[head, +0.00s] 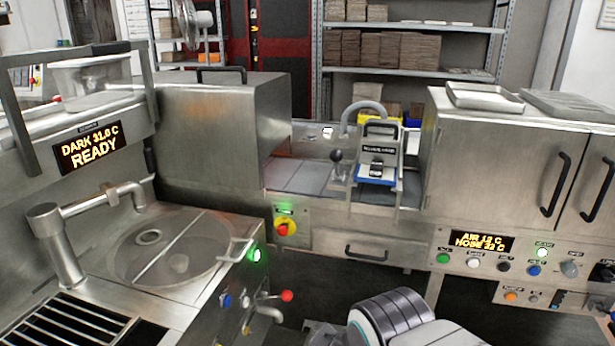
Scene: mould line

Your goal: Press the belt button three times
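On the right control panel (500,281) is a row of small buttons: a green button (443,258), a white button (473,263), a black button (504,266) and a blue button (535,270). Lower on the panel is an orange button (511,296). The left front panel has another blue button (227,300). The labels are too small to read, so I cannot tell which is the belt button. Part of my arm shows at the bottom centre; my gripper is not in view.
A red and yellow stop knob (285,228) is on the middle cabinet. A red-tipped lever (287,296) and a tap stick out from the left panel. Cabinet handles (556,185) protrude at right. A dark gap lies under the middle counter. Shelves stand behind.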

